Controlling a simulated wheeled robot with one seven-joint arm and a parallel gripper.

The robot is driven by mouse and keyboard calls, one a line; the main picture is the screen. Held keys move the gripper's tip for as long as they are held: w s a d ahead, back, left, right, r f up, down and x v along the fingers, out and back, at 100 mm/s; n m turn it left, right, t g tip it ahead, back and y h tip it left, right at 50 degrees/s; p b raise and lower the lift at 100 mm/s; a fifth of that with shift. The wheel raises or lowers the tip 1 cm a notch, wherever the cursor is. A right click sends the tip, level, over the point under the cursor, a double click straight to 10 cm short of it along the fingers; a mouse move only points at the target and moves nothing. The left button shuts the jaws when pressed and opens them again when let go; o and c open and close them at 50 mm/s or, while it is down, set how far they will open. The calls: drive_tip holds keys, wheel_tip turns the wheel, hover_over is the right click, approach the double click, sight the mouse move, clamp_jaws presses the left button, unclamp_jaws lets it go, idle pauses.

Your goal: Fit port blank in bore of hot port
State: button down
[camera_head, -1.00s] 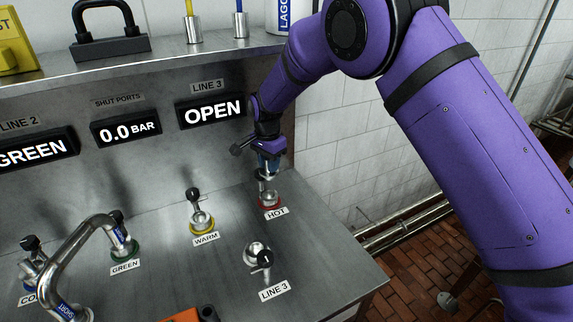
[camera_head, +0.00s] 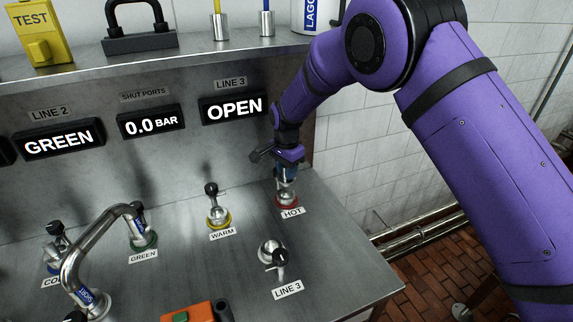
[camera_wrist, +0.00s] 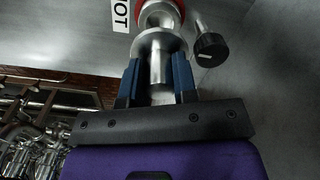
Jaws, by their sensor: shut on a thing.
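The hot port (camera_head: 287,202) has a red ring and a HOT label at the right rear of the steel bench. In the wrist view its red-ringed bore end (camera_wrist: 161,14) shows at the top. My gripper (camera_head: 287,175) is right above the port, pointing down. In the wrist view its blue fingers (camera_wrist: 158,80) are shut on the stem of the port blank (camera_wrist: 160,62), a steel piece with a wide flange. The flange is at or very close to the port's mouth. I cannot tell whether the blank is inside the bore.
A black-knobbed handle (camera_wrist: 209,46) stands close beside the port and blank. The warm port (camera_head: 218,218), line 3 port (camera_head: 270,251) and green port (camera_head: 143,240) stand to the left and front. A bent steel pipe (camera_head: 92,250) arches at the left. Bare bench lies between them.

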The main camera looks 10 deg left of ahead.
sight(287, 185)
drive_tip(key=shift+f, duration=1.45)
drive_tip(key=shift+f, duration=1.6)
idle(0.4)
drive_tip(key=c, duration=0.8)
unclamp_jaws()
wheel_tip(287, 185, up, 11)
drive_tip(key=shift+f, duration=0.15)
